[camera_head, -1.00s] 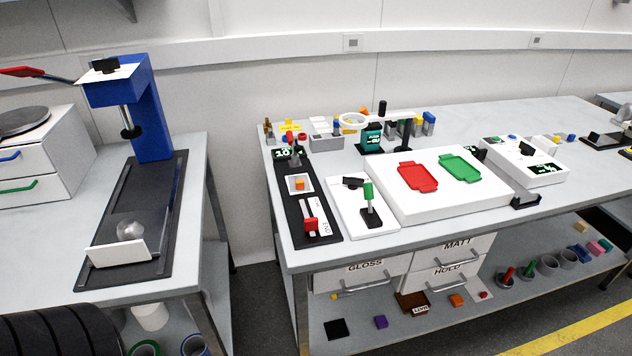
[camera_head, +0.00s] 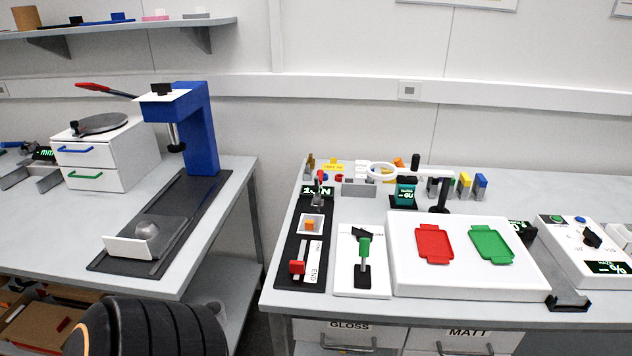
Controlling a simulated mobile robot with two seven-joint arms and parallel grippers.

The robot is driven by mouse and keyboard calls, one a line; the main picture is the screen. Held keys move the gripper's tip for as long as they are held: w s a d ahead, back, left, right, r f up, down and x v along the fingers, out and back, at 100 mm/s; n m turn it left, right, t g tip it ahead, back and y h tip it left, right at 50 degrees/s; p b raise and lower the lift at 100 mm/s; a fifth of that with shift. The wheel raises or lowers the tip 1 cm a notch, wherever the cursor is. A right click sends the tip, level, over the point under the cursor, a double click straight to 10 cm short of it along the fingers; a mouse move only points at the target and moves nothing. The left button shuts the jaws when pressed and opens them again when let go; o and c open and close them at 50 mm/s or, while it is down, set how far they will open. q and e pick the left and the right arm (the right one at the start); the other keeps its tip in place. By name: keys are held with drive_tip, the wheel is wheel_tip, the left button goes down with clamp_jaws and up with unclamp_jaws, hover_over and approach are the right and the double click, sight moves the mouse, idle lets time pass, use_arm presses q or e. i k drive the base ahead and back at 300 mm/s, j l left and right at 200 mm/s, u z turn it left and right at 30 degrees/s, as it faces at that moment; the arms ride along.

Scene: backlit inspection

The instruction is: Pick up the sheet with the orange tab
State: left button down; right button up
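I cannot pick out a sheet with an orange tab for certain. A small orange block (camera_head: 309,225) sits in a white square dish on the black strip at the left of the right bench. A small orange piece (camera_head: 400,162) stands among small parts at that bench's back. A red outline tray (camera_head: 433,244) and a green outline tray (camera_head: 491,244) lie on a white panel (camera_head: 470,282). Neither of my grippers is in view.
A blue press (camera_head: 201,140) stands on the left bench (camera_head: 60,220), near a white drawer unit (camera_head: 100,165). A gap separates it from the right bench (camera_head: 420,312). A wall shelf (camera_head: 110,28) holds several flat coloured pieces.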

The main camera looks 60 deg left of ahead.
sight(310, 223)
drive_tip(key=l+u, duration=0.1)
drive_tip(key=u, duration=0.25)
drive_tip(key=i+l+u, duration=0.1)
drive_tip(key=u, duration=0.3)
drive_tip(key=l+u, duration=0.15)
drive_tip(key=u, duration=0.2)
drive_tip(key=i, duration=0.05)
